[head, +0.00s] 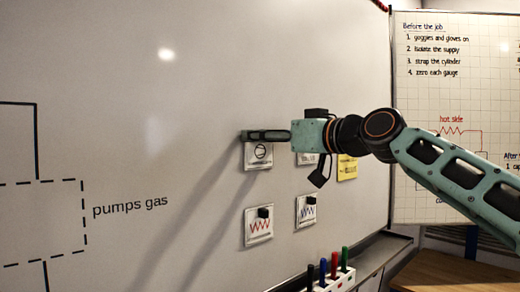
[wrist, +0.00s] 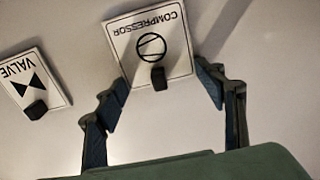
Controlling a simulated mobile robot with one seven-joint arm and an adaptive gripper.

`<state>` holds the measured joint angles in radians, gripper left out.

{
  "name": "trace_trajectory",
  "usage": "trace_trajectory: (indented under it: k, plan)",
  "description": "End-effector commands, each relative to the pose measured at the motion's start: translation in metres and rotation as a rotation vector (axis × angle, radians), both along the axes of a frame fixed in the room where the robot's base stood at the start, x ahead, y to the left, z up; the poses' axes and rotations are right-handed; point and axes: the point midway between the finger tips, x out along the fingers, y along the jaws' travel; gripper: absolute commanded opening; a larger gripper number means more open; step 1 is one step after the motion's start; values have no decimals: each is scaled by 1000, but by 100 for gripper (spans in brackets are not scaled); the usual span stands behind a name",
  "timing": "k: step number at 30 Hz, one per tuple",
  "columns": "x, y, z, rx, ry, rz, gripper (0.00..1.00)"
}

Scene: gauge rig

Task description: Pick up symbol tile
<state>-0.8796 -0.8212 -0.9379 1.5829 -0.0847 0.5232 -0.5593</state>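Several white symbol tiles are on the whiteboard. The COMPRESSOR tile (wrist: 133,50), with a circle symbol and a black knob (wrist: 158,78), is upside down in the wrist view; in the head view a circle-symbol tile (head: 259,160) shows just below my gripper (head: 250,135). In the wrist view my gripper (wrist: 163,88) is open, with a finger on each side of the knob end of this tile. Contact cannot be told. The VALVE tile (wrist: 22,72) lies to its left. A red zigzag tile (head: 258,228) and a blue zigzag tile (head: 308,214) sit lower.
A yellow note (head: 347,168) is on the board behind my arm. Several markers stand in a white holder (head: 330,284) at the board's lower edge. A dashed box is drawn at left beside "pumps gas". A gridded chart (head: 455,85) hangs at right.

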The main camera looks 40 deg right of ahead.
Motion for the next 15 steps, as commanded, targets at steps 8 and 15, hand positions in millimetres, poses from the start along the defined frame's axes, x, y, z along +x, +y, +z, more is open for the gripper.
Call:
trace_trajectory:
  k: [8,15]
  plan:
    - [0,0,0,0,0,1,28]
    - [1,1,0,0,1,1,2]
